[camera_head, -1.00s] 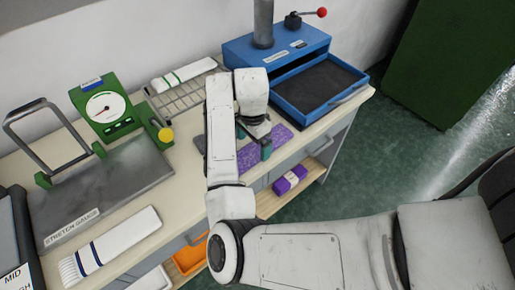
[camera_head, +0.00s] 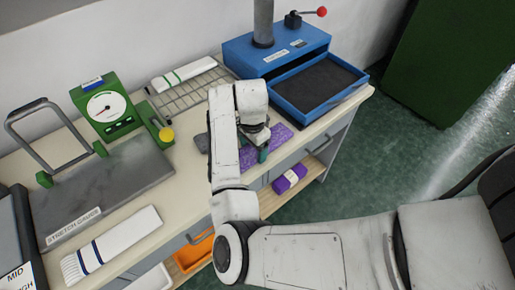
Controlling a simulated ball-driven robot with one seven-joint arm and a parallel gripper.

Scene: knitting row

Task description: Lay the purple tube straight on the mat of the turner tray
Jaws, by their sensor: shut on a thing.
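The purple tube (camera_head: 279,138) lies along the front edge of the bench, to the front left of the turner tray. My gripper (camera_head: 262,153) is over it with its green fingers, shut on the tube; my wrist and arm hide part of the grip and the tube's left part. The blue turner tray (camera_head: 318,105) is drawn out of the blue turner (camera_head: 240,52), and its dark mat (camera_head: 318,84) is bare.
A wire rack (camera_head: 190,92) with a white, green-striped tube stands behind my arm. The stretch gauge (camera_head: 105,185) and a white tube (camera_head: 112,243) are on the left. A purple bundle (camera_head: 290,179) lies on the shelf below. A green cabinet (camera_head: 450,60) stands at right.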

